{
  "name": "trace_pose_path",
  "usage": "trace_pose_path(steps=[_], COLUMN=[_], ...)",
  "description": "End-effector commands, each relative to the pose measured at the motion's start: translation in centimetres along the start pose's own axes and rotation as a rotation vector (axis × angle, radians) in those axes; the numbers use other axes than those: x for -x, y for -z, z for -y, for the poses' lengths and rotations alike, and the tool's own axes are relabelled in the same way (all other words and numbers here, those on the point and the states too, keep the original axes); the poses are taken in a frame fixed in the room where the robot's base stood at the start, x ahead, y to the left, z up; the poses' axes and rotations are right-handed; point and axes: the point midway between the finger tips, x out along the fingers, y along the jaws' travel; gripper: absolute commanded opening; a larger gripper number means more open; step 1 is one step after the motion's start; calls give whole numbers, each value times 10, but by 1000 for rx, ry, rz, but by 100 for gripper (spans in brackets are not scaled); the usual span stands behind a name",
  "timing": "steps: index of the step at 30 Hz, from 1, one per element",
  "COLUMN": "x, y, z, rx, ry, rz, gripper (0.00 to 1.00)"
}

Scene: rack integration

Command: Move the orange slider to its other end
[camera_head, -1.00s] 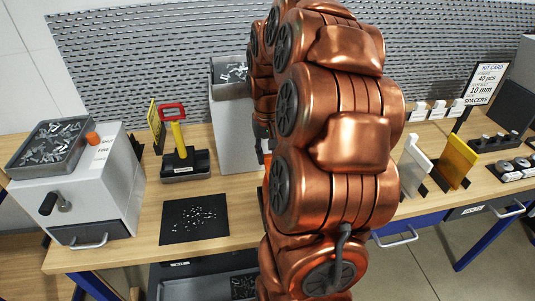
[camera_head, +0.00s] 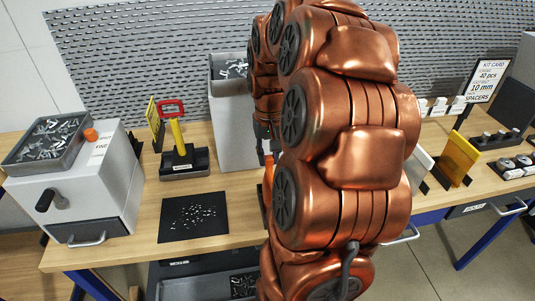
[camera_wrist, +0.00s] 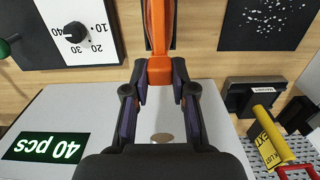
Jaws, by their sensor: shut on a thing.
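In the wrist view, a long orange part (camera_wrist: 159,72), which looks like the orange slider, runs from the top edge down between my fingertips. My gripper (camera_wrist: 159,92) is shut on its near end, one finger on each side. In the head view, only a strip of orange (camera_head: 268,168) shows beside my arm, which hides most of the gripper. A separate orange knob (camera_head: 91,135) sits on top of the white box (camera_head: 105,165) at the left, away from my gripper.
A grey surface with a lit "40 pcs" display (camera_wrist: 45,147) and a dial panel (camera_wrist: 80,32) lie beside the gripper. A black mat (camera_head: 194,217) with small bits, a yellow-handled tool (camera_head: 178,143) and a tall grey bin (camera_head: 232,130) stand nearby. My arm covers the middle.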

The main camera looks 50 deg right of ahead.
Motion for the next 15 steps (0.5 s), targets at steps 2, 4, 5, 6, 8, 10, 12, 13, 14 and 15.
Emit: trace_pose_path(steps=[2, 4, 5, 6, 8, 10, 12, 13, 14, 15], x=[-4, -3, -3, -3, -3, -3, -2, -2, -2, -3], y=[-9, -17, -21, -25, -32, -40, -48, -51, -55, -59], z=[0, 0, 0, 0, 0, 0, 0, 0, 0, 0], rx=[0, 0, 0, 0, 0, 0, -1, -1, -1, -1], ry=[0, 0, 0, 0, 0, 0, 0, 0, 0, 0], rz=[0, -2, -2, -2, -1, -1, -3, -4, -4, -4], gripper=[0, 0, 0, 0, 0, 0, 0, 0, 0, 0])
